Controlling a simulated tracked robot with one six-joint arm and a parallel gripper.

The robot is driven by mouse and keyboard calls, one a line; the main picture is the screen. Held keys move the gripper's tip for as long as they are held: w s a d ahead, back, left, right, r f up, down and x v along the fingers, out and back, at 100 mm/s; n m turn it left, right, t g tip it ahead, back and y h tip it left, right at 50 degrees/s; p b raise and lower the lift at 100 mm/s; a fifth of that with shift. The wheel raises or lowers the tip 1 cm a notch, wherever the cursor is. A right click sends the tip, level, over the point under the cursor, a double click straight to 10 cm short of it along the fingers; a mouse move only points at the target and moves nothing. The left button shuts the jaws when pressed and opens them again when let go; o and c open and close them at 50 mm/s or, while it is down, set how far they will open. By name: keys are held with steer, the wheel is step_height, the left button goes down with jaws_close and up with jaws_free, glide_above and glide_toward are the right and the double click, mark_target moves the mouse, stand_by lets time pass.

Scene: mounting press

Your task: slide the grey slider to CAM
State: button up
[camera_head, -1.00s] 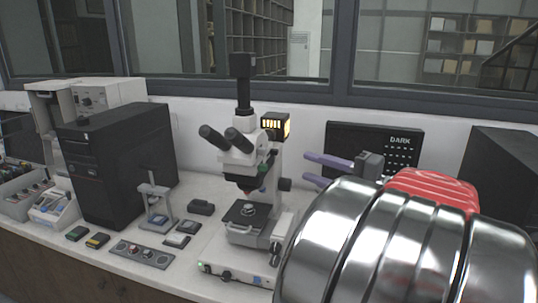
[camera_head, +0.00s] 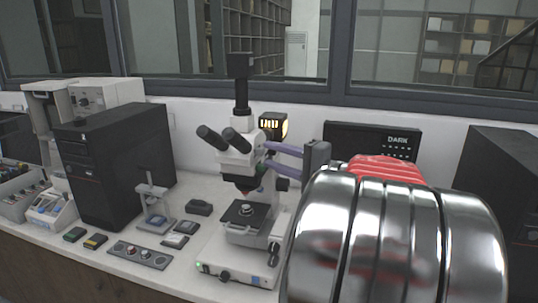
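The white microscope (camera_head: 240,157) with black eyepieces stands in the middle of the bench, with a black camera (camera_head: 240,66) on top of its vertical tube. I cannot make out the grey slider or a CAM label; the slider may be small or hidden at the microscope head. My gripper (camera_head: 266,155) has two purple fingers pointing left, at the right side of the microscope head. They are apart, with no object visible between them. I cannot tell whether the fingertips touch the head.
A black screen (camera_head: 398,142) reading "DARK" stands behind my arm. A lit lamp housing (camera_head: 272,124) sits behind the microscope head. A black computer tower (camera_head: 115,165), a small stand (camera_head: 153,200) and a grey panel with knobs (camera_head: 139,255) are to the left. My arm hides the right bench.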

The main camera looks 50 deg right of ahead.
mark_target(260, 151)
steer(key=shift+w, duration=1.15)
steer(key=shift+a, duration=0.1)
steer(key=shift+c, duration=0.2)
jaws_close()
steer(key=shift+f, duration=0.1)
